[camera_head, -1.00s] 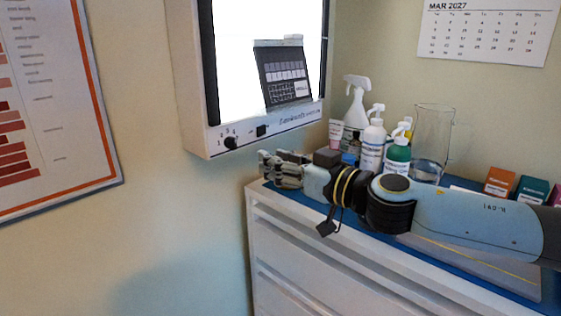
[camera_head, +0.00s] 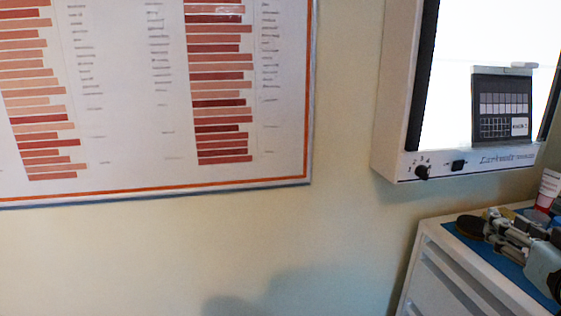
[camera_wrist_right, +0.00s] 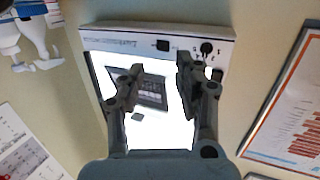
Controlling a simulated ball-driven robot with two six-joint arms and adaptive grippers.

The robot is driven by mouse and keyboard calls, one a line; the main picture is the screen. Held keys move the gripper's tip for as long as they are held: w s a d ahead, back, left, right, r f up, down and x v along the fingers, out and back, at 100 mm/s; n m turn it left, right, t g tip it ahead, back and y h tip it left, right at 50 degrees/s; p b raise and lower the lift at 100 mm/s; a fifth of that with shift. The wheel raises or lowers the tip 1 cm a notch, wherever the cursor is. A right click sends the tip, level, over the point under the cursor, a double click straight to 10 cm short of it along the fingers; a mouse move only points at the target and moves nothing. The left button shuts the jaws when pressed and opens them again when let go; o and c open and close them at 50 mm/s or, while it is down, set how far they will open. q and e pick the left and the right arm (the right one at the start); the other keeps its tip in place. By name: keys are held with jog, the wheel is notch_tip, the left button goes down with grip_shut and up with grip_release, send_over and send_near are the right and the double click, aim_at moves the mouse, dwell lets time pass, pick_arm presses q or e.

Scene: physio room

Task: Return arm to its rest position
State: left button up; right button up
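My right gripper (camera_head: 508,232) shows at the right edge of the head view, low over the blue-topped white cabinet (camera_head: 418,262). Most of my right arm is outside the picture. In the right wrist view the two fingers of the gripper (camera_wrist_right: 158,78) stand apart with nothing between them. Behind them is the lit viewing box (camera_wrist_right: 100,42), which appears upside down there. My left gripper is in neither view.
The viewing box (camera_head: 394,110) hangs on the wall above the cabinet. A dark round object (camera_head: 470,226) and a red-and-white tube (camera_head: 547,190) are close to the gripper. A framed chart (camera_head: 120,185) hangs at left. A calendar (camera_wrist_right: 22,150) shows in the wrist view.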

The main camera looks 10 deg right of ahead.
jog(key=s+a+f+g, duration=0.3)
jog(key=s+f+g, duration=0.5)
jog(key=s+f, duration=0.15)
jog(key=s+a+f+n+g+y, duration=0.3)
jog(key=s+a+n+g+y, duration=0.15)
jog(key=s+a, duration=0.6)
notch_tip(320, 180, down, 25)
jog(key=s+d+g, duration=0.2)
jog(key=d, duration=0.1)
jog(key=s+d+f+m, duration=0.1)
jog(key=s+f, duration=1.6)
jog(key=s, duration=0.2)
jog(key=shift+g, duration=0.45)
jog(key=shift+s, duration=0.15)
